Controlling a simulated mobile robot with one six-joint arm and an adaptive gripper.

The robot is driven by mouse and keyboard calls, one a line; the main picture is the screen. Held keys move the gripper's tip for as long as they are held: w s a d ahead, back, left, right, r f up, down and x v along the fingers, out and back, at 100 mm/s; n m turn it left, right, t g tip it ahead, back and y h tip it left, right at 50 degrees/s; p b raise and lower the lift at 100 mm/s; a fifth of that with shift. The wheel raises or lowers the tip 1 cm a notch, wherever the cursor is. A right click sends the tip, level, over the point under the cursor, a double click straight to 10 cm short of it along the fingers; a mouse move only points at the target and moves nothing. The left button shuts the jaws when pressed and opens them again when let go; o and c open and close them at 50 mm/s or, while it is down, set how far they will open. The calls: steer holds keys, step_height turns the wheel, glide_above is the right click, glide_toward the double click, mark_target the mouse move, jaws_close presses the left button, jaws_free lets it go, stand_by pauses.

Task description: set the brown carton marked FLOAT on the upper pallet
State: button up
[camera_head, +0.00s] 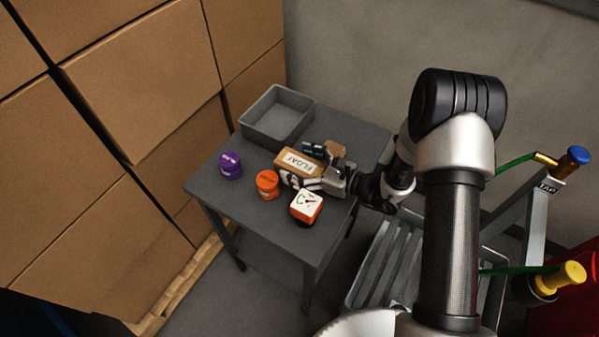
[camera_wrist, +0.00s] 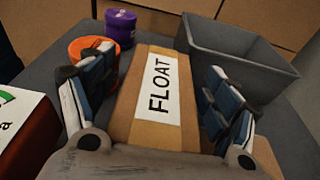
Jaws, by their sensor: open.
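The brown carton marked FLOAT (camera_head: 287,178) lies on a small dark grey table (camera_head: 215,190), its white label facing up. It also shows in the wrist view (camera_wrist: 153,130), running away between the fingers. My gripper (camera_head: 304,167) is open, with one finger on each side of the carton. In the wrist view my gripper (camera_wrist: 155,72) shows small gaps beside the carton; I cannot tell whether either finger touches it. A wooden pallet (camera_head: 190,275) shows under the big cartons at left; I cannot tell which pallet is the upper one.
A grey open bin (camera_head: 247,128) stands behind the carton. A purple tub (camera_head: 230,166), an orange tub (camera_head: 267,184) and a white-faced orange gauge-like box (camera_head: 306,206) are close by. A brown block (camera_head: 336,148) sits beside my gripper. Big cartons (camera_head: 140,90) wall the left.

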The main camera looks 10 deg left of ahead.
steer(key=shift+c, duration=0.6)
steer(key=c, duration=1.3)
